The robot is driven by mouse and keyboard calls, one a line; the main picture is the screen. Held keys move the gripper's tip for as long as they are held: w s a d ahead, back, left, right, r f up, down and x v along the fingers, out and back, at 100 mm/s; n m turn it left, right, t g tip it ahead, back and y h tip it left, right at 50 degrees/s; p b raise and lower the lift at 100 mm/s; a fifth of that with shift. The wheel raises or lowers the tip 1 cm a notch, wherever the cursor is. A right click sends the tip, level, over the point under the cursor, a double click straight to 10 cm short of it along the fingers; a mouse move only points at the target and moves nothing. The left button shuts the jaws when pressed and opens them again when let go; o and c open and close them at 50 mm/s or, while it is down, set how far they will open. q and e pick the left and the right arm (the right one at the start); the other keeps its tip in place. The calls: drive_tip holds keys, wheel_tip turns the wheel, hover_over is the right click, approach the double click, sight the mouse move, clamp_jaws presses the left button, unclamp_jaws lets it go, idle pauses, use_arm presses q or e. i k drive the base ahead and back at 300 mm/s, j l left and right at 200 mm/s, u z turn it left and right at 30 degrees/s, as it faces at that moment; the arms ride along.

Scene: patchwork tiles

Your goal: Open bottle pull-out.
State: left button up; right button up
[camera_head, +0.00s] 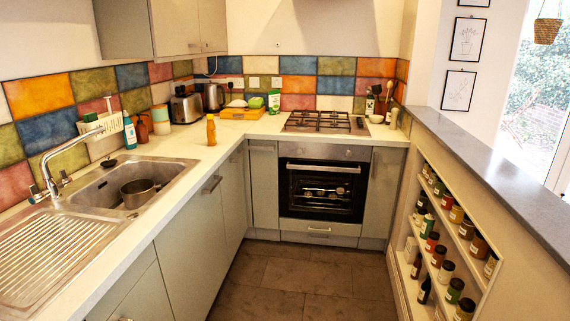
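A narrow grey cabinet front (264,190) stands left of the oven, in the far left corner of the base units. It looks closed and flush, with a bar handle (262,149) near its top. It has the width of a bottle pull-out, but its inside is hidden, so I cannot tell what it holds. Neither of my grippers shows in the head view.
The oven (322,190) is shut below a gas hob (325,122). Counter with sink (110,195) and orange bottle (211,131) runs along the left. Shelves of jars (445,240) line the right half-wall. The tiled floor (310,285) between is clear.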

sight(264, 153)
drive_tip(key=i+u, duration=0.1)
drive_tip(key=i, duration=0.55)
drive_tip(key=i+l, duration=0.15)
drive_tip(key=i, duration=0.45)
drive_tip(key=i+u, duration=0.15)
drive_tip(key=i, duration=0.45)
drive_tip(key=i+l+u, duration=0.1)
drive_tip(key=i, duration=0.55)
drive_tip(key=l, duration=0.15)
